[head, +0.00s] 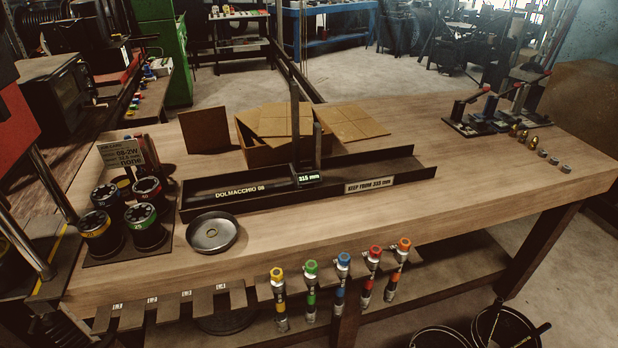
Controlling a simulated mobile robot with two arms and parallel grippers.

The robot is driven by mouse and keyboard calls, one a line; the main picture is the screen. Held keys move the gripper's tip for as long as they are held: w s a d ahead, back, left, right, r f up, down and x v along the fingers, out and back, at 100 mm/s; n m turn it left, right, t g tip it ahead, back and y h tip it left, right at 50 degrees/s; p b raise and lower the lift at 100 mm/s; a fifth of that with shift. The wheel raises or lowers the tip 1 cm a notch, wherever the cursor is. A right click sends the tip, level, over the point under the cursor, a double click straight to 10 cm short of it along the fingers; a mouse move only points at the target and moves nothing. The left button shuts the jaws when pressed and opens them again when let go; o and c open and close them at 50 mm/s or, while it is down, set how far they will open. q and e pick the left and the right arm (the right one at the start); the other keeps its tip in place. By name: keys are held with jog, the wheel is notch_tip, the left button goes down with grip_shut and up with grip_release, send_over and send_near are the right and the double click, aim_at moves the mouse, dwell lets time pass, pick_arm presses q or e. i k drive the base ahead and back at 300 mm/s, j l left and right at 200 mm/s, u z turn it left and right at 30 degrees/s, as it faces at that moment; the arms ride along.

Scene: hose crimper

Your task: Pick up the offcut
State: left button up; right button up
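I cannot make out any piece that is clearly the offcut. The long dark tray (240,203) on the wooden bench is labelled "DOLMACCHIO 08" and, on a second label (370,184), a "keep from" length in mm. A small display (309,179) on it reads about 315 mm. Dark upright posts stand at the tray, and its inside is too dark to show whether a hose piece lies there. A round metal dish (212,248) in front of the tray shows only a small yellowish mark inside. Neither of my grippers is in view.
Several dark die cups with coloured rings (145,228) stand at the left by a sign. An open cardboard box (268,155) is behind the tray. Clamps (480,118) and small fittings are at the right. Colour-tipped hoses (342,285) hang in front; black buckets (503,328) are below.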

aim_at(198, 200)
jog(key=z, duration=1.5)
jog(key=u, duration=1.75)
jog(key=i+l, duration=0.35)
jog(key=i+l+u, duration=0.1)
jog(key=i+l, duration=0.25)
jog(key=l, duration=0.2)
